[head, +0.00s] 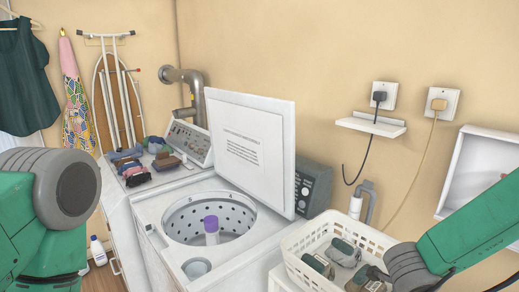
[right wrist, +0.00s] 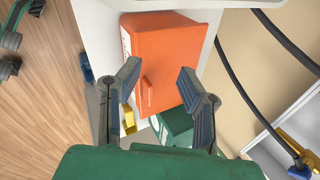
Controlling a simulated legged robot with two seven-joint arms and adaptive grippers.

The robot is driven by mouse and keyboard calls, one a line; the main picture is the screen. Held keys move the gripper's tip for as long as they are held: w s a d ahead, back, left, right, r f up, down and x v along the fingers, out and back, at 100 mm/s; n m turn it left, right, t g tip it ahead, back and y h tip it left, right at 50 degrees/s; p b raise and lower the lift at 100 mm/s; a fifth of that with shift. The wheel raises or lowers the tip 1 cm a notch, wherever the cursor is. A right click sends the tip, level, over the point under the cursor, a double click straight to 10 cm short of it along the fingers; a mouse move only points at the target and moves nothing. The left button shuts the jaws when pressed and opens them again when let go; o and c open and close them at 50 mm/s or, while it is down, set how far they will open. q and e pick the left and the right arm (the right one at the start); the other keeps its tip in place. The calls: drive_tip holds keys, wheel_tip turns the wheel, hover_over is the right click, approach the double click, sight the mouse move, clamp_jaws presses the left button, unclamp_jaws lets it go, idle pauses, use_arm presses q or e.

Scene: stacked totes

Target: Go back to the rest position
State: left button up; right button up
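My right gripper (right wrist: 160,73) shows in the right wrist view. Its two fingers are spread apart with nothing between them. An orange box (right wrist: 165,55) lies beyond the fingertips; whether they touch it I cannot tell. In the head view my right arm comes in at the lower right, and its lower end is cut off by the frame beside the white basket (head: 310,226). My left arm fills the lower left of the head view. My left gripper is outside both views.
A white top-loading washer (head: 160,212) stands in the middle with its lid (head: 255,150) raised. Folded cloths (head: 130,168) lie to its left. The basket holds several dark items. A small wall shelf (head: 371,126) and cables are at right. A green container (right wrist: 172,127) is below the orange box.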

drive_tip(key=s+f+n, duration=0.2)
drive_tip(key=n, duration=0.1)
drive_tip(key=s+a+f+n, duration=0.1)
drive_tip(key=s+f+n, duration=0.1)
drive_tip(key=f+n, duration=0.1)
drive_tip(key=s+f+n+t, duration=0.1)
drive_tip(key=f+n, duration=0.1)
drive_tip(key=n, duration=0.2)
drive_tip(key=shift+s+a+f+y, duration=0.15)
drive_tip(key=shift+s+f+y, duration=0.05)
drive_tip(key=shift+s+y, duration=0.2)
drive_tip(key=s+a+f+n+g+y, duration=0.2)
drive_tip(key=s+f+n, duration=0.1)
drive_tip(key=s+n, duration=0.8)
drive_tip(key=s+a+f+n+g+y, duration=0.2)
drive_tip(key=s+f+n, duration=0.1)
drive_tip(key=s+n, duration=0.8)
use_arm(q)
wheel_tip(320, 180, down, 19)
drive_tip(key=b, duration=1.8)
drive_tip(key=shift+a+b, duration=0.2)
drive_tip(key=shift+b, duration=0.15)
use_arm(e)
wheel_tip(320, 180, down, 18)
drive_tip(key=w+m, duration=0.1)
drive_tip(key=w, duration=0.1)
drive_tip(key=shift+a+t, duration=0.4)
drive_tip(key=shift+a, duration=0.05)
